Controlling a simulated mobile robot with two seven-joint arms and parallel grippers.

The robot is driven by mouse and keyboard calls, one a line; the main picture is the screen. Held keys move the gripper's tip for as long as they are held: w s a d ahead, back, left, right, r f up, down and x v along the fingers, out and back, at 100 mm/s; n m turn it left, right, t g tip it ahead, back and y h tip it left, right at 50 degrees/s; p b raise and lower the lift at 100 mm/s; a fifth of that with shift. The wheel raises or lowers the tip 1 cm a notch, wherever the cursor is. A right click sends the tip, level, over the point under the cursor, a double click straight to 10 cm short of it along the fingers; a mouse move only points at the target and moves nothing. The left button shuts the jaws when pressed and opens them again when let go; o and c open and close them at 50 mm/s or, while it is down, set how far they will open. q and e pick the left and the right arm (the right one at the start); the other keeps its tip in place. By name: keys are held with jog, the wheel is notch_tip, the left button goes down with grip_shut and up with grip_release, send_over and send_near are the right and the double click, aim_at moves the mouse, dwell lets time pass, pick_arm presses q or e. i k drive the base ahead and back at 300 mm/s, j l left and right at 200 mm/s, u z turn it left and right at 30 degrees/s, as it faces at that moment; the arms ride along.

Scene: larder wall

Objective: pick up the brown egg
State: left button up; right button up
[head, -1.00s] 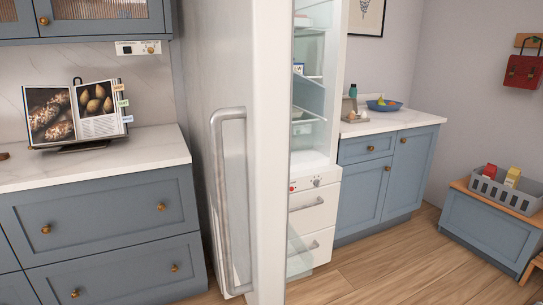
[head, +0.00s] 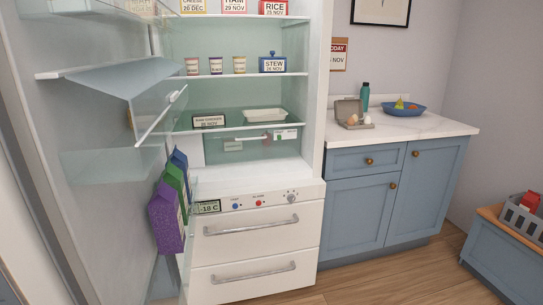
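A small open egg carton (head: 349,108) stands on the white counter (head: 420,128) to the right of the fridge. A brownish egg (head: 352,120) shows at the carton's front, and a paler egg (head: 367,119) is just right of it. They are small in the picture, so I cannot tell exactly how each sits in or beside the carton. Neither of my grippers is in view.
The fridge (head: 255,190) stands open, its door (head: 90,120) swung out at the left with cartons (head: 167,220) in its rack. A blue bowl of fruit (head: 404,108) and a teal bottle (head: 365,97) stand near the eggs. Floor is clear before the cabinet (head: 365,215).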

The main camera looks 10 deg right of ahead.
aim_at(351, 121)
jog(key=i+l+u, duration=0.1)
jog(key=i+l, duration=0.3)
jog(key=l, duration=0.25)
jog(key=i+l+u, duration=0.15)
jog(key=l, duration=0.2)
jog(key=i+l+u, duration=0.1)
jog(key=i+l, duration=0.3)
jog(key=l, duration=0.35)
jog(key=i+l+u, duration=0.15)
jog(key=l, duration=0.2)
